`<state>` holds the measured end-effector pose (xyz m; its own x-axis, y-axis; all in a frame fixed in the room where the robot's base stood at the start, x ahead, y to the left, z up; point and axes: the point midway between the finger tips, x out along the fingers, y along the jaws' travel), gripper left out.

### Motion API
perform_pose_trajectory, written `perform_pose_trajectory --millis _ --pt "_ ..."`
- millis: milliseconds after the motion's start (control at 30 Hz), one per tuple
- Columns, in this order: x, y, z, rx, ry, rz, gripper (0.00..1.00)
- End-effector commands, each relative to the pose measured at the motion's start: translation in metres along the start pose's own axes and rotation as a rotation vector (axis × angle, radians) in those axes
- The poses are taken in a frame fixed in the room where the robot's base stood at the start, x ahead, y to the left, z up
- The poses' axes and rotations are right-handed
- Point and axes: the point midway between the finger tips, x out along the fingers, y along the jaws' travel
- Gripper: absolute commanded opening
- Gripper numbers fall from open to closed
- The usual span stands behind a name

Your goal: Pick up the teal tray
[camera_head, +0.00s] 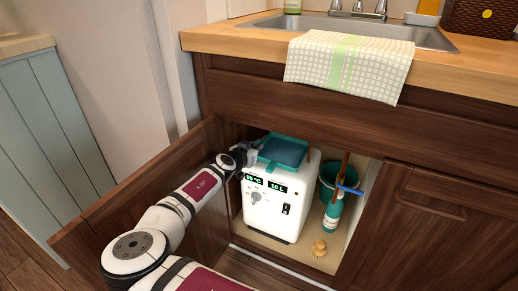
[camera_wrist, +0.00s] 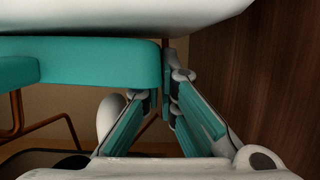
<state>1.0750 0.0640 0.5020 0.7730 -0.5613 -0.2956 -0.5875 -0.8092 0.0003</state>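The teal tray (camera_head: 284,152) sits on top of a white appliance (camera_head: 270,205) inside the open cabinet under the counter. A dark blue-grey panel shows within its teal rim. My gripper (camera_head: 247,156) is at the tray's left side, close to its rim. In the wrist view the teal tray (camera_wrist: 90,62) spans the upper left, and its rounded end is just beyond my gripper's fingertips (camera_wrist: 163,92). The teal-padded fingers stand apart with a gap between them. I cannot tell whether a finger touches the tray.
An open cabinet door (camera_head: 150,200) is at the left. A teal bucket (camera_head: 328,180), a spray bottle (camera_head: 332,212) and a small brush (camera_head: 319,248) are right of the appliance. The counter (camera_head: 240,42) overhangs above, with a checked towel (camera_head: 348,62).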

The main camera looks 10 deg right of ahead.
Motion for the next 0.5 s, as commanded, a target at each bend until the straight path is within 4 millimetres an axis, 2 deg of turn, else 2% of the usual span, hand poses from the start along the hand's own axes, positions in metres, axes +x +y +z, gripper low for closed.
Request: perform_pose_trajectory --millis 400,500 --pt "-0.008 0.0 -0.027 0.001 0.001 0.0 0.0" --pt "-0.014 0.0 -0.025 -0.001 0.001 -0.001 0.0"
